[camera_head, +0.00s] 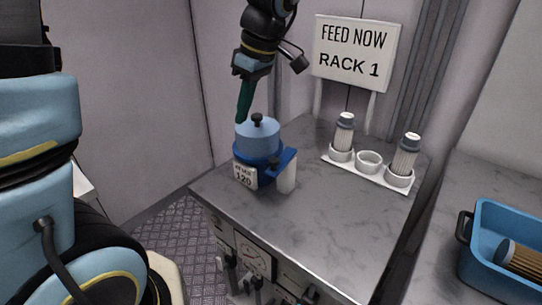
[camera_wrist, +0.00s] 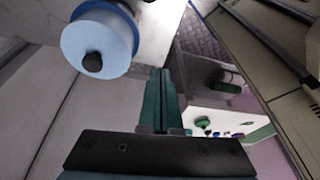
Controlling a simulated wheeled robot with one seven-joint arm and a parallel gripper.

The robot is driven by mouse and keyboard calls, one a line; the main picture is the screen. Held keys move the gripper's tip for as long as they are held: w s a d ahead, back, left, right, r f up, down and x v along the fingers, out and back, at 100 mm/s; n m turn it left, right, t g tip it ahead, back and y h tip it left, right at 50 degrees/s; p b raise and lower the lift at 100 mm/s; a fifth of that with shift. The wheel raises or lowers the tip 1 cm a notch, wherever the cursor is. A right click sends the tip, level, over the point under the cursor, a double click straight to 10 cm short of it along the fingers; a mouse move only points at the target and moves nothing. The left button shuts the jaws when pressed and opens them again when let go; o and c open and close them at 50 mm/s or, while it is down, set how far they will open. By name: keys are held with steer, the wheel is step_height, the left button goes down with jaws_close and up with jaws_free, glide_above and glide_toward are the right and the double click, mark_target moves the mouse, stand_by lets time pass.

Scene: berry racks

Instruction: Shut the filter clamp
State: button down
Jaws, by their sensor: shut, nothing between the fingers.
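The filter housing stands on the grey counter, with a light blue lid (camera_head: 257,139) and a black knob (camera_head: 256,120) on top. The lid also shows at the upper left of the wrist view (camera_wrist: 97,32). A darker blue band (camera_head: 247,160) rings the housing below the lid, and a blue arm (camera_head: 284,161) sticks out to the right by a white cylinder. I cannot tell which part is the clamp or whether it is open. My gripper (camera_head: 240,120) points down at the lid's left rear edge, its green fingers together and empty. Contact is unclear.
A white tag reading 120 (camera_head: 245,175) is on the housing front. A white holder (camera_head: 368,161) carries two filter cartridges around an empty cup. A sign (camera_head: 355,53) stands behind. A blue crate (camera_head: 509,222) sits right. The counter's front (camera_head: 310,220) is clear.

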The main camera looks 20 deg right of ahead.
steer(key=shift+n+t, duration=0.3)
steer(key=shift+n, duration=0.5)
steer(key=d, duration=0.1)
steer(key=s+d, duration=0.1)
steer(key=s+d+r, duration=0.1)
steer(key=shift+d, duration=0.35)
steer(key=p, duration=0.4)
glide_above(282, 156)
steer(key=s+a, duration=0.3)
steer(key=a, duration=0.2)
step_height(282, 156, down, 10)
steer(key=shift+w+a, duration=0.15)
steer(key=shift+w, duration=0.05)
